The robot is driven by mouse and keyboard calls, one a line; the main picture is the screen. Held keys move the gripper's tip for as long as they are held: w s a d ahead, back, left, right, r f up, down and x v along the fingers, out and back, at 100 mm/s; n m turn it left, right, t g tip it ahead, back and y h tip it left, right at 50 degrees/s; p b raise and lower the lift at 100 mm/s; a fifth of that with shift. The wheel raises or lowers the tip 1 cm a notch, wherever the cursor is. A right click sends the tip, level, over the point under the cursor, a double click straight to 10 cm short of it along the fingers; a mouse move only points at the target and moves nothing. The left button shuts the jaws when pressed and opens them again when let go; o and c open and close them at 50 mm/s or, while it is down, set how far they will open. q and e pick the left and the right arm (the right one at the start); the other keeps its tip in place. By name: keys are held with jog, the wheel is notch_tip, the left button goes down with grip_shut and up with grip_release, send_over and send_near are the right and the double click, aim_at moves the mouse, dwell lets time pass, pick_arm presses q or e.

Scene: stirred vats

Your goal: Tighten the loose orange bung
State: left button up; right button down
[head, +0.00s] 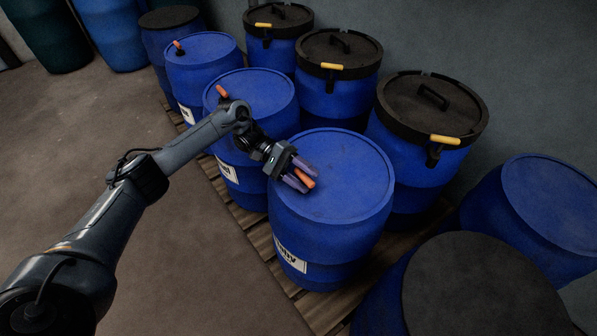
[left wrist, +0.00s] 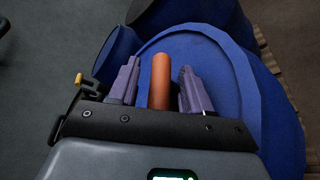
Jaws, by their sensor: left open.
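An orange bung (head: 305,178) is at the near-left part of the lid of the front blue drum (head: 345,170). In the left wrist view the bung (left wrist: 160,80) shows as an orange bar between the two purple fingers, with gaps on both sides. My left gripper (head: 300,175) is open around it, at the drum top. The left gripper also shows in the left wrist view (left wrist: 157,85). Other orange bungs stand on the second drum (head: 222,92) and the third drum (head: 179,46). The lower end of the bung between my fingers is hidden. My right gripper is not in view.
Black-lidded drums (head: 425,100) with yellow latches stand in a row behind, along the wall. A dark round lid (head: 480,285) and another blue drum (head: 550,205) are at the right. The drums stand on wooden pallets (head: 250,225). The floor at left is clear.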

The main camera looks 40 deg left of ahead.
pick_arm(q)
jog(key=shift+a, duration=0.1)
jog(key=shift+b+v, duration=0.35)
jog(key=shift+v, duration=1.05)
jog(key=shift+b+v, duration=0.6)
jog(key=shift+v, duration=0.6)
jog(key=shift+b+v, duration=0.85)
jog(key=shift+v, duration=0.4)
jog(key=shift+b+v, duration=0.45)
jog(key=shift+v, duration=0.85)
